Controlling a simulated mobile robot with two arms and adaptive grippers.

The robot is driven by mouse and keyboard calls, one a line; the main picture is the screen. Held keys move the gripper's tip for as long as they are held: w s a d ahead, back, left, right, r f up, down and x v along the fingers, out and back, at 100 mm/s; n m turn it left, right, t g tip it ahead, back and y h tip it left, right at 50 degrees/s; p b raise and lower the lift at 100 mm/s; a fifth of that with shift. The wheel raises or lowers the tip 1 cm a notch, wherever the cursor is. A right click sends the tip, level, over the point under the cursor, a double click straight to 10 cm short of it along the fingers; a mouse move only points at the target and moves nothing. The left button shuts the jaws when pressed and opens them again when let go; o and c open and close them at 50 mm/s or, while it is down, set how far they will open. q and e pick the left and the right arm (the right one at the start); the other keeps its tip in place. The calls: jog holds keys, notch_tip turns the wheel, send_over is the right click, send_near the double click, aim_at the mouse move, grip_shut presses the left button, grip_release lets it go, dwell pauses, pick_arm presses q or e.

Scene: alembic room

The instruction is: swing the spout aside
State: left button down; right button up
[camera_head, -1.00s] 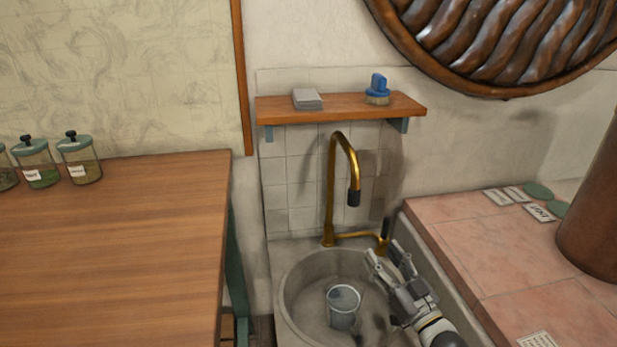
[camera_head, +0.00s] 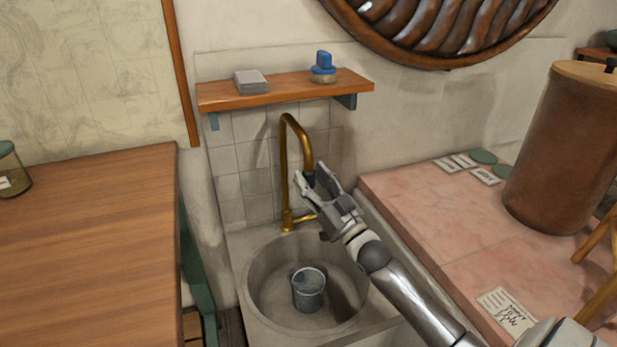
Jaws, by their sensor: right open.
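The brass spout (camera_head: 284,155) rises behind the round stone sink (camera_head: 255,283) and curves over to the right, its dark tip hanging down near my gripper. My right gripper (camera_head: 309,183) is open at the spout's tip, with its fingers pointing up and left. The picture does not show clearly whether the fingers touch the spout. A grey metal cup (camera_head: 308,289) stands in the sink below. My left gripper is not in view.
A wooden shelf (camera_head: 290,93) above the tap holds a grey block (camera_head: 251,82) and a blue brush (camera_head: 323,67). A pink tiled counter (camera_head: 440,219) with a large brown drum (camera_head: 561,150) lies right. A wooden table (camera_head: 90,250) stands left.

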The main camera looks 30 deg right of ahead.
jog(key=shift+w+r, duration=0.25)
jog(key=shift+w, duration=0.4)
jog(key=shift+c, duration=0.2)
grip_shut()
